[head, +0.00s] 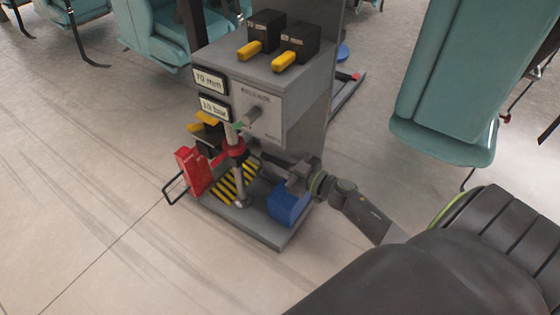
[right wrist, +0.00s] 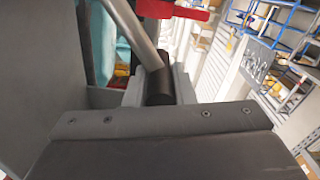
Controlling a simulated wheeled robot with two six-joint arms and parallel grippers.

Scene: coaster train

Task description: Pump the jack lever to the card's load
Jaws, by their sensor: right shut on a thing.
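The jack (head: 236,165), a grey post with a red collar, stands on a grey base plate with a black-and-yellow striped patch. My right gripper (head: 299,178) is to the right of the jack, above a blue block. In the right wrist view, a grey metal lever (right wrist: 137,35) ends in a black grip (right wrist: 158,86) at my right jaws, which are shut on it. Two white plates on the stand carry text: the upper plate (head: 209,80) reads about "70 mm", the lower plate (head: 214,107) seems to read "13 bar". I cannot tell which is the card. My left gripper is not in view.
The grey stand (head: 300,75) has two black boxes with yellow handles on top. The blue block (head: 288,204) sits on the base's right side. A red box (head: 193,172) stands at its left. Teal seats (head: 441,75) are around; the floor at left is clear.

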